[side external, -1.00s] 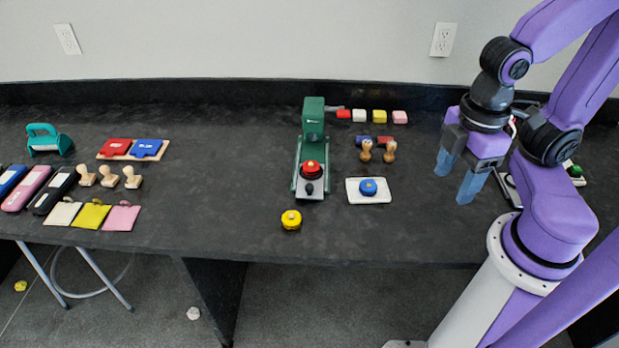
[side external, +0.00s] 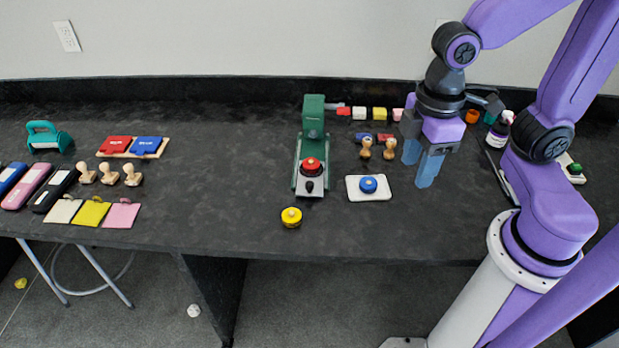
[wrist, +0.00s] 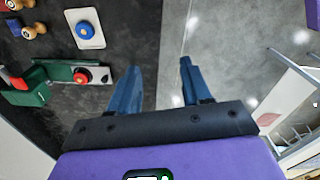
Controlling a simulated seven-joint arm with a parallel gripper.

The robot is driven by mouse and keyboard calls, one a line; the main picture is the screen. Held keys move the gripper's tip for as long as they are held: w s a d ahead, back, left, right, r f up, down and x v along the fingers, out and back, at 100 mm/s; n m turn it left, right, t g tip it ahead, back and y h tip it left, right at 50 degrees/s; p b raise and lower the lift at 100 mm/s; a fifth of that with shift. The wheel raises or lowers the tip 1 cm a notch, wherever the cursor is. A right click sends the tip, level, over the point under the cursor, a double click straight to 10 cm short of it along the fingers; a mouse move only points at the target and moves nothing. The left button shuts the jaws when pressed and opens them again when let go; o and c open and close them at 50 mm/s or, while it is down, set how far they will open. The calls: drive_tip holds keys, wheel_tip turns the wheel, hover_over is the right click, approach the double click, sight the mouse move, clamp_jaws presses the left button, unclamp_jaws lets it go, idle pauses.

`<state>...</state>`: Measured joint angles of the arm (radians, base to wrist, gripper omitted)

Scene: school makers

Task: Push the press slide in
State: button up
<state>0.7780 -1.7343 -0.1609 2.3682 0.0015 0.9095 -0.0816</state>
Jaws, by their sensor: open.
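The green press (side external: 313,125) stands near the middle of the table. Its slide (side external: 311,188) extends out of the front toward the table's front edge, with a red round piece (side external: 311,167) on it and a dark knob at its end. The press also shows in the wrist view (wrist: 24,88), with the slide's red piece (wrist: 81,76) left of my fingers. My gripper (side external: 419,169) is open and empty, with blue fingers pointing down, to the right of the press and apart from it. In the wrist view my gripper (wrist: 157,85) shows its two fingers spread with nothing between them.
A white tray with a blue round piece (side external: 369,184) lies between the press and my gripper. A yellow round piece (side external: 291,217) sits near the front edge.

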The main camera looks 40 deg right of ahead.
drive_tip(key=w+a+f+m, duration=0.1)
drive_tip(key=w+a, duration=0.2)
drive_tip(key=w, duration=1.1)
drive_tip(key=m, duration=0.2)
approach(310, 183)
wheel_tip(310, 183, down, 8)
drive_tip(key=shift+w+a+f, duration=0.1)
drive_tip(key=shift+a+f, duration=0.1)
drive_tip(key=shift+f, duration=0.05)
